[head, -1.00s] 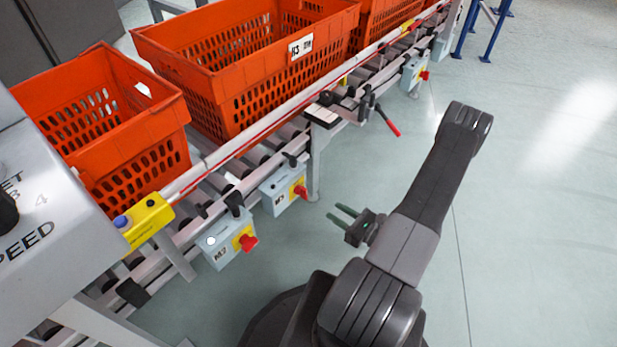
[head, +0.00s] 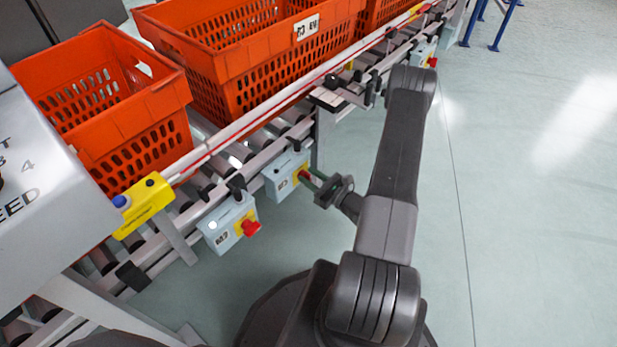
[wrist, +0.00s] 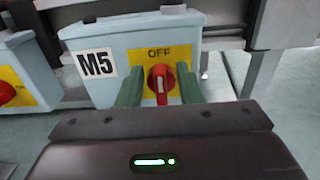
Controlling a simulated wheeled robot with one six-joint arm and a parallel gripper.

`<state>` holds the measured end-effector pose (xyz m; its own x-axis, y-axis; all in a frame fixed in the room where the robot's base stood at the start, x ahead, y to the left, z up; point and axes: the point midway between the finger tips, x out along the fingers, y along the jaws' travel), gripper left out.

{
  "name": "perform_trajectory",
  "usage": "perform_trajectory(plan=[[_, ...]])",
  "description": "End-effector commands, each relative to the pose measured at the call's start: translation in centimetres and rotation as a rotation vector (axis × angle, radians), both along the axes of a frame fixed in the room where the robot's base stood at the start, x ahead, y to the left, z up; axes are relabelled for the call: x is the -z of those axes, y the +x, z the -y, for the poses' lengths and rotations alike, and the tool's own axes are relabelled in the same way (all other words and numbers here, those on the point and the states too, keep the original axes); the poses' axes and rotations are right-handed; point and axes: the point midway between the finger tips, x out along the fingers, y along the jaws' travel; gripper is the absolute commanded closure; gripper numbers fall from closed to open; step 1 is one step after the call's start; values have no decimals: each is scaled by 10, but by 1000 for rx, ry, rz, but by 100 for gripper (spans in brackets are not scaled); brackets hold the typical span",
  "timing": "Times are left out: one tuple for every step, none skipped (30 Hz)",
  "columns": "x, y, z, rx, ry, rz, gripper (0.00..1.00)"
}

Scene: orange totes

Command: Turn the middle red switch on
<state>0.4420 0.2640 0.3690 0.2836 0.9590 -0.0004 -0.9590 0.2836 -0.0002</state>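The middle red switch (wrist: 161,80) is a red rotary knob on a yellow plate marked OFF, on the pale blue box labelled M5 (wrist: 113,45). Its white pointer mark is about upright, towards the word OFF. In the head view the M5 box (head: 283,178) hangs on the conveyor's near side, its knob partly hidden by my gripper. My gripper (wrist: 161,92) is open, its green fingers on the left and right of the knob with visible gaps. In the head view my gripper (head: 312,180) reaches the box from the right. Contact is not visible.
Another box (head: 228,224) with a red switch (head: 250,228) hangs to the left, and a third box (head: 422,52) is farther along. Orange totes (head: 140,135) stand on the conveyor. A yellow button box (head: 143,205) is at the near end. The floor on the right is clear.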

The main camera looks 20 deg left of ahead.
Motion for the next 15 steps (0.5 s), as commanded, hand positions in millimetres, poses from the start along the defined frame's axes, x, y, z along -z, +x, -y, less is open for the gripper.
perform_trajectory(plan=[[1, 1, -4, -1, 1, 0, 67], [1, 1, -6, -1, 1, 0, 67], [0, 2, -8, -1, 1, 0, 67], [0, 2, -9, 0, 1, 0, 67], [0, 3, -9, 0, 1, 0, 67], [0, 3, -10, 0, 1, 0, 67], [0, 3, -10, 0, 0, 0, 67], [0, 3, -10, 0, 0, 0, 67], [0, 3, -10, 0, 0, 0, 67], [0, 3, -10, 1, 0, 0, 67], [0, 3, -10, 1, 0, 0, 67], [0, 3, -10, 1, 0, 0, 67], [0, 3, -10, 0, 0, 0, 67], [0, 3, -10, 0, 0, 0, 73], [0, 3, -10, 0, 0, 0, 81]])
